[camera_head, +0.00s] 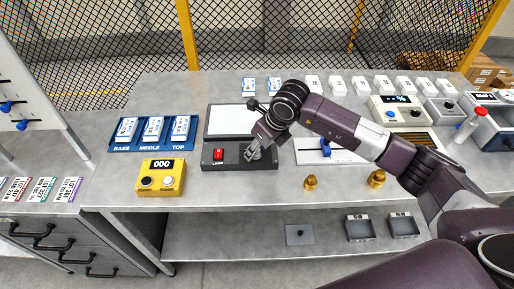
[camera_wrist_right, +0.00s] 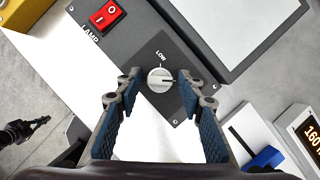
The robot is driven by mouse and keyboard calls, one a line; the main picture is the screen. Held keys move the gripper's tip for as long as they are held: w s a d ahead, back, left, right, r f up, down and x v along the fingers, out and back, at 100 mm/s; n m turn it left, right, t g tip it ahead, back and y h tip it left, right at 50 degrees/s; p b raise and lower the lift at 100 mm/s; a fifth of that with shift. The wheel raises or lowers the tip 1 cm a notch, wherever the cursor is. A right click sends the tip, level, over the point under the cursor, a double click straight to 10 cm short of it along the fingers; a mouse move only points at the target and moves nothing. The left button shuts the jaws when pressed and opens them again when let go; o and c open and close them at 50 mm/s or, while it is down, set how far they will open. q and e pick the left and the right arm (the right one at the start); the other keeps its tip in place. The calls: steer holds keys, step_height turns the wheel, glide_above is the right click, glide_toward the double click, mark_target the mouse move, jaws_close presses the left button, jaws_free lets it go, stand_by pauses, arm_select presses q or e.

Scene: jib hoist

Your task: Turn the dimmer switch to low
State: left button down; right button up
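The dimmer knob (camera_wrist_right: 160,78) is a round, light-coloured dial on a dark plate with a LOW label above it. Its pointer mark seems to point right in the right wrist view, away from the label. My right gripper (camera_wrist_right: 158,82) is open, with one blue-padded finger on each side of the knob and gaps visible. In the head view my right gripper (camera_head: 253,153) hangs over the lamp control box (camera_head: 228,165) and hides the knob. A dark gripper-like part, probably my left gripper (camera_wrist_right: 38,124), shows small at the left of the wrist view.
A red lamp rocker switch (camera_wrist_right: 108,15) sits beside the dimmer plate. A yellow counter box (camera_head: 161,177) is to the left, a blue-slider device (camera_head: 326,148) to the right. Two brass weights (camera_head: 310,182) stand near the front edge.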

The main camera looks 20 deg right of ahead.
jaws_close()
steer(key=shift+w+f+n+b, duration=0.1)
steer(key=shift+n+b, duration=0.3)
steer(key=shift+b, duration=0.4)
steer(key=n+g+y+b, duration=0.1)
steer(key=n+b, duration=0.2)
steer(key=b, duration=0.1)
steer(key=n+g+y+b, duration=0.1)
steer(key=n+b, duration=0.3)
steer(key=b, duration=0.1)
steer(key=shift+w+d, duration=0.15)
steer(key=shift+w, duration=0.05)
steer(key=n+g+b, duration=0.2)
steer(key=n+b, duration=0.1)
steer(key=n, duration=0.2)
steer(key=shift+w, duration=0.1)
steer(key=shift+r+n+g+b, duration=0.2)
steer(key=shift+n+g+b, duration=0.3)
steer(key=shift+n, duration=0.7)
steer(key=shift+w+n+g+b, duration=0.1)
steer(key=shift+n+g+b, duration=0.25)
steer(key=shift+n, duration=0.95)
steer(key=shift+o, duration=1.5)
jaws_free()
